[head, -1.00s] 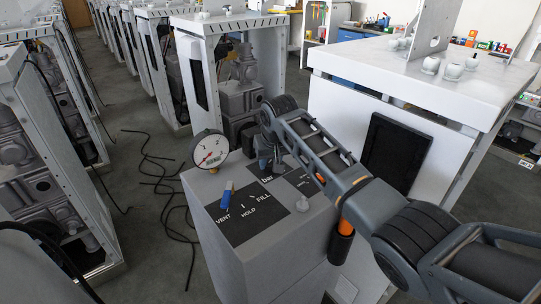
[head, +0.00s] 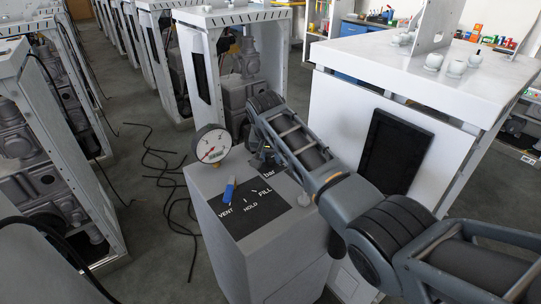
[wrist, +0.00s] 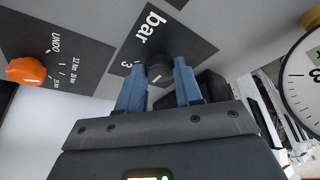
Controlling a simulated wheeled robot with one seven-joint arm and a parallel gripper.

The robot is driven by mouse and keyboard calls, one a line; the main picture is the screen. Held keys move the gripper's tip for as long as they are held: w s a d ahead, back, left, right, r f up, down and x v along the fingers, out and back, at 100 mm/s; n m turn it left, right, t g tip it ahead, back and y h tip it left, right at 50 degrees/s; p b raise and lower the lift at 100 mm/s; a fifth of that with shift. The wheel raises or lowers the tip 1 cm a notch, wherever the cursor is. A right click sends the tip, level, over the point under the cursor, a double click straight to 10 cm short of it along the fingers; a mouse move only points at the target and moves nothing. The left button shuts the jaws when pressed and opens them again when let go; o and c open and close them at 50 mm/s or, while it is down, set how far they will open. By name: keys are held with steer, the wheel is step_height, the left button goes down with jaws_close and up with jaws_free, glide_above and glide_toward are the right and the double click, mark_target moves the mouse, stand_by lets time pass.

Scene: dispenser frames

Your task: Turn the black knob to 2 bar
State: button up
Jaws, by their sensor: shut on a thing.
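The black knob (wrist: 160,72) stands on the black "bar" panel (wrist: 125,42), close to a printed 3. My gripper (wrist: 160,82) is shut on it, with one blue finger on each side. A pale line shows on the knob, but its exact setting cannot be read. In the head view my gripper (head: 262,152) is at the top of the grey dispenser box (head: 237,258), beside the gauge, and my arm hides the knob. The round white gauge (head: 212,145) has a red needle; the reading is too small to tell. The gauge's edge also shows in the wrist view (wrist: 308,82).
A blue lever (head: 229,188) stands on the VENT/HOLD/FILL panel (head: 243,224) in front of my gripper. An orange knob (wrist: 25,70) sits by the UNDO scale. A tall white cabinet (head: 345,125) stands right behind my arm. Black cables (head: 160,170) lie on the floor left.

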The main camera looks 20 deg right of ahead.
steer(key=o, duration=1)
steer(key=shift+o, duration=0.2)
steer(key=v, duration=0.7)
steer(key=shift+r, duration=0.3)
steer(key=shift+s, duration=0.1)
